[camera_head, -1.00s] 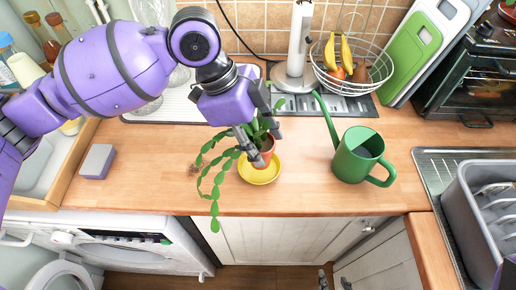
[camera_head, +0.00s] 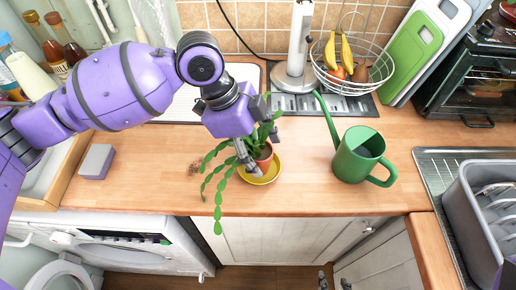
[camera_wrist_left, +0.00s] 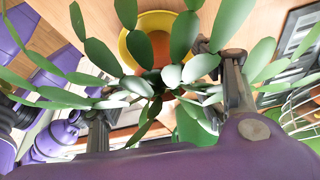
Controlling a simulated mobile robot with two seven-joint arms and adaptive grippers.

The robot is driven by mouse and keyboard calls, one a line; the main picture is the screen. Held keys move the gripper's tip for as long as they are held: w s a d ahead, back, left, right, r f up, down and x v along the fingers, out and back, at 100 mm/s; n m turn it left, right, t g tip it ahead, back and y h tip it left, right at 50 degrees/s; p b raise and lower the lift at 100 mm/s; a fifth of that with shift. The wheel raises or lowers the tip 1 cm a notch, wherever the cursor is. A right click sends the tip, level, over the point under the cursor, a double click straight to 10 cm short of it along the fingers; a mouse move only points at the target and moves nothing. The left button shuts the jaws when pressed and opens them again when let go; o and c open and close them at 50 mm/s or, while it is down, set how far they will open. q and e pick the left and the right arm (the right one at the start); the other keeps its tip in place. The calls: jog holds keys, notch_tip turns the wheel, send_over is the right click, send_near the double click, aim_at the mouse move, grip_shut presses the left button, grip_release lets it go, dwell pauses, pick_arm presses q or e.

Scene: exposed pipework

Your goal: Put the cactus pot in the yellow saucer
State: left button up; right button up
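The cactus pot (camera_head: 265,157) is a small terracotta pot with long, segmented green stems. It appears to stand in the yellow saucer (camera_head: 272,177), toward its back right; the finger in front partly hides its base. In the left wrist view the pot (camera_wrist_left: 158,48) shows inside the yellow rim (camera_wrist_left: 128,57), behind the cactus leaves (camera_wrist_left: 172,75). My left gripper (camera_head: 260,152) is over the pot from behind and left. In the wrist view its fingers (camera_wrist_left: 168,105) are wide apart, with stems between them. My right gripper is not in view.
A green watering can (camera_head: 358,157) stands right of the saucer. A wire fruit basket (camera_head: 350,75) and paper-towel holder (camera_head: 297,50) stand behind. A sponge (camera_head: 97,161) lies at left. The counter's front edge is close, with bare wood left of the saucer.

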pick_arm(q)
jog(key=shift+r, duration=0.1)
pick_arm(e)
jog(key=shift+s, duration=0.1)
pick_arm(q)
jog(key=shift+r, duration=0.25)
jog(key=s+v, duration=0.1)
jog(key=v, duration=1)
jog(key=shift+w+a+r+p, duration=0.2)
jog(key=shift+w+r+p, duration=0.1)
jog(key=shift+w, duration=0.2)
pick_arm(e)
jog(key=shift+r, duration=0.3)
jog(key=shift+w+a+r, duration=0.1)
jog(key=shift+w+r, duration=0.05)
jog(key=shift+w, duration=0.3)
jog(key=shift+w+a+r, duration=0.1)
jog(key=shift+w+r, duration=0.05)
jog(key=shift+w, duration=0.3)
